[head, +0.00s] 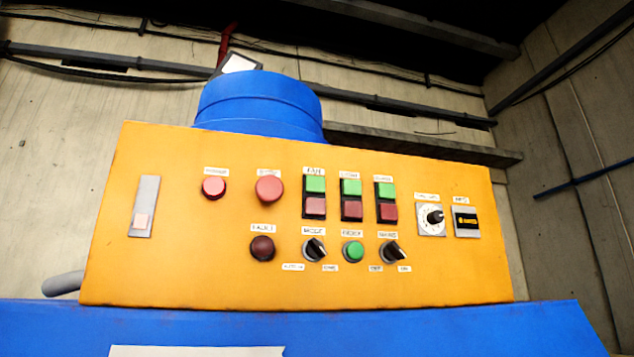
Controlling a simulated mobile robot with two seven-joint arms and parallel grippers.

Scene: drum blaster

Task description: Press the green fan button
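The orange control panel (200,270) fills the middle of the head view. Three green-over-red button pairs stand in its upper row. The left pair has a green button (315,185) above a red one (316,207), under a small label that seems to read "FAN". The middle pair's green button (351,187) and the right pair's green button (386,190) sit just to its right. Their labels are too small to read surely. Nothing covers the buttons. Neither of my grippers is in view.
Left of the pairs are a red lamp or button (214,188) and a larger red button (269,189). Below are a dark red button (262,249), a black knob (314,250), a round green button (353,252) and another knob (392,252). A dial (432,219) is at right.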

